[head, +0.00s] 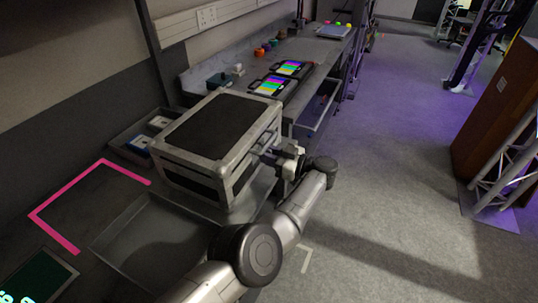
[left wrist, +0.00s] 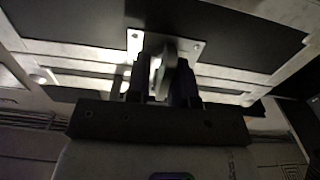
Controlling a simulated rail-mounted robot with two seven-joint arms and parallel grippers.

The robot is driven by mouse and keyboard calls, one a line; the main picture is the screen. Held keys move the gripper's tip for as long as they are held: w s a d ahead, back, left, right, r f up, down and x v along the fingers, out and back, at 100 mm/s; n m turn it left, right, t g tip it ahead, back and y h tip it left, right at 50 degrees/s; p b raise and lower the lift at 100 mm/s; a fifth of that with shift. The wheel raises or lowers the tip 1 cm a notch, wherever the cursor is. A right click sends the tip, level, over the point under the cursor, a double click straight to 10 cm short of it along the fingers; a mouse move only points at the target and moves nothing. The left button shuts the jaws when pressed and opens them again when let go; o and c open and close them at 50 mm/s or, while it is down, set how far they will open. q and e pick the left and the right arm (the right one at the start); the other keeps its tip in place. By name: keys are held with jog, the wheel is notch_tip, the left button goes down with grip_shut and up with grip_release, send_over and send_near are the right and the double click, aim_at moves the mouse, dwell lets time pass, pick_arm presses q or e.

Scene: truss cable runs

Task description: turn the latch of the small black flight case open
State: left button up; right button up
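The small black flight case (head: 222,128) has silver edges and corners and sits shut on the bench in the head view. Its front face fills the top of the left wrist view, where the latch (left wrist: 166,70) stands out as a grey upright piece on a bright metal plate (left wrist: 195,47). My left gripper (head: 277,158) is at the case's front face. In the left wrist view its two dark fingers (left wrist: 161,82) stand on either side of the latch. A narrow bright gap shows beside the left finger, so the fingers look open around the latch. My right gripper is not in view.
A grey tray (head: 112,246) lies in front of the case, beside a pink tape corner (head: 52,232). A bin with small boxes (head: 127,143) stands left of the case. Two colour-bar screens (head: 270,87) lie behind it.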

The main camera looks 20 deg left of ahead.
pick_arm(q)
jog(key=shift+r, duration=0.15)
grip_shut()
